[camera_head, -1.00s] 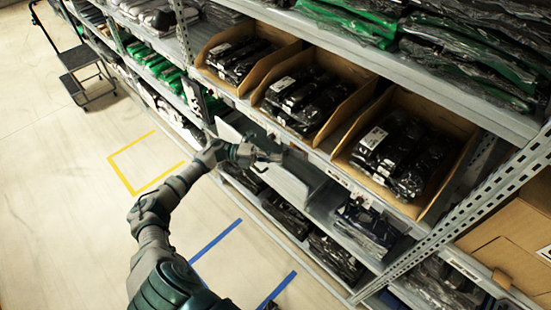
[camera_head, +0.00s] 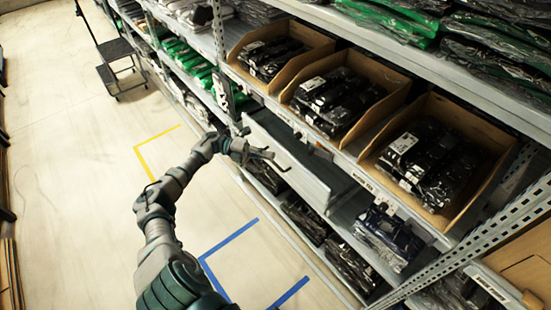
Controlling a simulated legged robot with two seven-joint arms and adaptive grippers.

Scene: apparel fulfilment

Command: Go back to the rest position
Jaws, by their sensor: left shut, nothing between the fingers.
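My left arm comes up from the bottom of the head view. Its left gripper (camera_head: 262,158) is shut and empty, beside a flat grey panel (camera_head: 285,155) at the shelf front. I cannot tell whether the gripper touches the panel. My right gripper is out of view.
A metal shelf rack (camera_head: 355,160) fills the right side. Three cardboard bins (camera_head: 262,90) on it hold black bagged garments. More bagged garments (camera_head: 380,240) lie on the shelf below. A black cart (camera_head: 118,68) stands far left. The floor (camera_head: 75,160) has yellow and blue tape and is mostly clear.

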